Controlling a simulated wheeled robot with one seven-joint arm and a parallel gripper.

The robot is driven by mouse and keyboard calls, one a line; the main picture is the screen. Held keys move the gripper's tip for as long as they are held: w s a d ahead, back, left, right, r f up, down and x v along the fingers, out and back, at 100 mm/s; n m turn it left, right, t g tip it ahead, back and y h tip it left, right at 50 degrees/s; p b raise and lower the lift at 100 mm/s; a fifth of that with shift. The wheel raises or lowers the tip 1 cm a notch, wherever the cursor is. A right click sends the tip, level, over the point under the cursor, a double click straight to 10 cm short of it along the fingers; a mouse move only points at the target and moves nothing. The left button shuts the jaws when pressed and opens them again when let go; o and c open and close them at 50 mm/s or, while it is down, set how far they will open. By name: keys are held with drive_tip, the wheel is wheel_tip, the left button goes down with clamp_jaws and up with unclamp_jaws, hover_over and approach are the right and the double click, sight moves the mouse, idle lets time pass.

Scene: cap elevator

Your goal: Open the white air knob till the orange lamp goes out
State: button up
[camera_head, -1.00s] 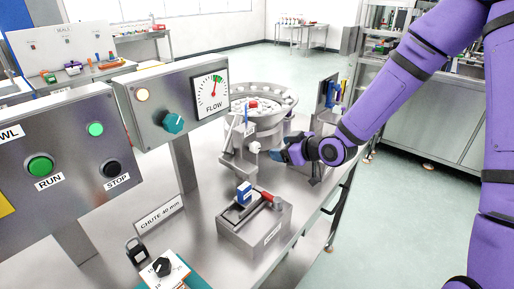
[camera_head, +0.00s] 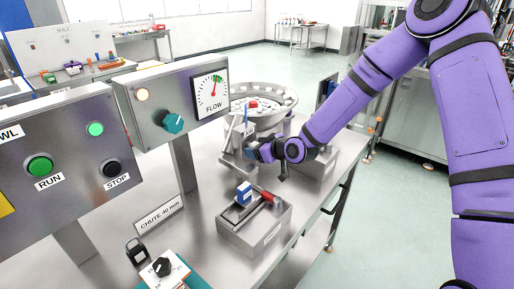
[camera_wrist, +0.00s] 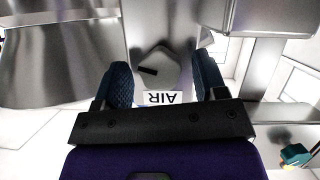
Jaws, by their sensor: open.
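The white air knob (camera_wrist: 155,64) shows in the wrist view as a pale rounded knob with a black pointer mark, above an upside-down AIR label (camera_wrist: 162,97). My gripper (camera_wrist: 162,66) is open, its two blue fingers on either side of the knob with visible gaps. In the head view my gripper (camera_head: 254,151) is at the front of the bowl feeder and hides the knob.
The FLOW gauge (camera_head: 211,92) has its needle near upright, beside a teal knob (camera_head: 173,122). The bowl feeder (camera_head: 262,107) holds white caps. A grey box (camera_head: 252,228) with a red-handled tool (camera_head: 267,197) and blue block (camera_head: 244,193) stands below my gripper.

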drive_tip(key=shift+a, duration=0.1)
drive_tip(key=c, duration=0.9)
drive_tip(key=shift+w+m, duration=0.1)
drive_tip(key=shift+m, duration=0.2)
drive_tip(key=shift+m+g+y, duration=0.5)
drive_tip(key=shift+m+g, duration=0.1)
drive_tip(key=shift+m, duration=0.3)
drive_tip(key=shift+w+f+m+g+y, duration=0.1)
drive_tip(key=shift+m+g+y, duration=0.45)
drive_tip(key=shift+m, duration=0.55)
drive_tip(key=o, duration=0.9)
